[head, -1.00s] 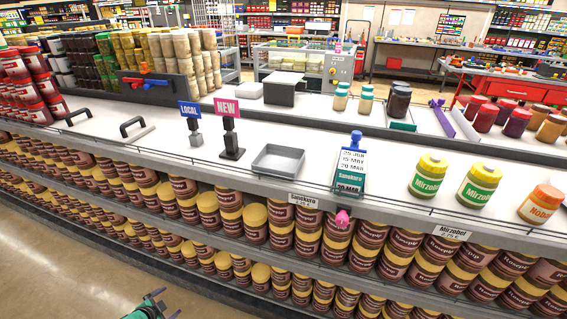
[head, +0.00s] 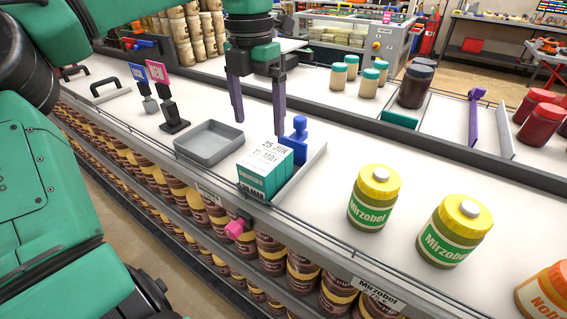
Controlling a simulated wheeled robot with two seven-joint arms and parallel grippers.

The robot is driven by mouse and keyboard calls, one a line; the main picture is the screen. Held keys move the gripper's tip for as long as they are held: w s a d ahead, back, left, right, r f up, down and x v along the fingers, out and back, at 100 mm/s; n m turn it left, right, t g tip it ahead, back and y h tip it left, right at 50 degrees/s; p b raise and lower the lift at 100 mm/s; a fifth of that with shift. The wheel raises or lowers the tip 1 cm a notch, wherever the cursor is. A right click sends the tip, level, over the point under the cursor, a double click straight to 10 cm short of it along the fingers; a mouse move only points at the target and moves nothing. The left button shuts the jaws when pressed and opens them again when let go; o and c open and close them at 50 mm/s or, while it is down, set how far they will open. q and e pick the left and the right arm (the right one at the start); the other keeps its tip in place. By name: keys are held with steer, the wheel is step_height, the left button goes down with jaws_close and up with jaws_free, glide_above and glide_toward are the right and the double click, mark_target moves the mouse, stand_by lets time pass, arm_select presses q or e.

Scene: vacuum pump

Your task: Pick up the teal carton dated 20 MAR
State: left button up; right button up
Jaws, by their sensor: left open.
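A short row of teal cartons with white tops (head: 262,180) stands at the shelf's front edge. Dates are printed on the tops: 25 JUN reads at the back, with a fainter line in front of it. The frontmost carton carries a dark date strip low on its front (head: 251,189), which seems to read 20 MAR. My left gripper (head: 258,127) points down, open and empty, with its two dark fingers apart above and behind the row. A blue pusher (head: 299,141) stands at the row's back right, close to the right finger. My right gripper is not in view.
A grey tray (head: 209,143) lies left of the cartons, with two sign stands beyond it. Yellow-lidded Mirzobel jars (head: 374,197) stand to the right. A low clear divider (head: 308,160) runs along the cartons' right side.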

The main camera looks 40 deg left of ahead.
mark_target(255, 165)
arm_select(q)
steer(key=shift+s+d+f, duration=0.2)
steer(key=shift+s+f, duration=0.3)
steer(key=shift+s+d+f, duration=0.2)
steer(key=shift+s+f, duration=0.25)
steer(key=f, duration=0.1)
steer(key=s+f, duration=0.1)
steer(key=f, duration=0.2)
steer(key=shift+s+a, duration=0.25)
steer(key=shift+s, duration=0.1)
steer(key=f, duration=0.1)
steer(key=w+f+p, duration=0.1)
steer(key=shift+w+a+f, duration=0.1)
steer(key=shift+f, duration=0.25)
step_height(255, 165, down, 4)
steer(key=shift+f+p, duration=0.1)
steer(key=shift+p, duration=0.65)
steer(key=shift+f, duration=0.3)
steer(key=shift+c, duration=0.3)
steer(key=c, duration=0.9)
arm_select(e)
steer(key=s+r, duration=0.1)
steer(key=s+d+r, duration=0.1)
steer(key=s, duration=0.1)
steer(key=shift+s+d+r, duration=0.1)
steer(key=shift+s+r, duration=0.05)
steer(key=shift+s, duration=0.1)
